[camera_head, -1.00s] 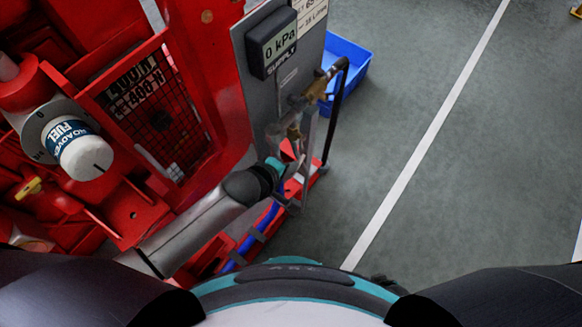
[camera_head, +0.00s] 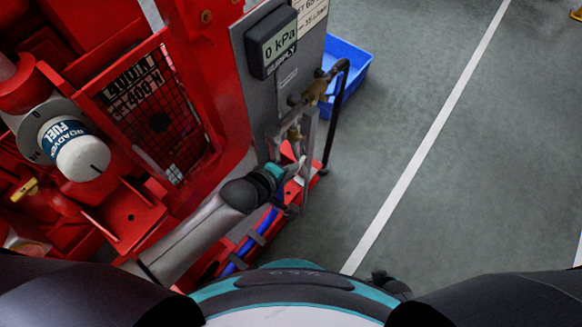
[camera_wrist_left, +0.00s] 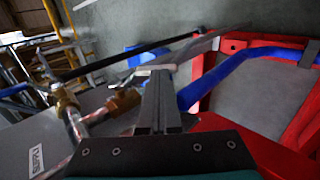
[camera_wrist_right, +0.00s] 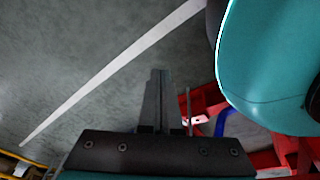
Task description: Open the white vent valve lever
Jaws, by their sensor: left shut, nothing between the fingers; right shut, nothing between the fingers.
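The white vent valve lever shows as a small pale piece at the tip of my left gripper in the head view (camera_head: 298,166). In the left wrist view a whitish lever-like piece (camera_wrist_left: 154,70) lies across the fingertips, seeming to touch or nearly touch them. My left gripper (camera_wrist_left: 158,98) is shut with nothing between its fingers, beside the brass valve fittings (camera_wrist_left: 122,101). My left arm reaches from the lower left and hides part of the piping in the head view. My right gripper (camera_wrist_right: 157,98) is shut and empty over the floor.
The grey panel (camera_head: 250,105) carries a 0 kPa display (camera_head: 278,48). The red pumpset frame (camera_head: 190,60) and a fuel dial (camera_head: 75,150) stand left. Blue hose (camera_head: 262,230) runs below. A blue bin (camera_head: 352,68) lies behind. Floor to the right is clear.

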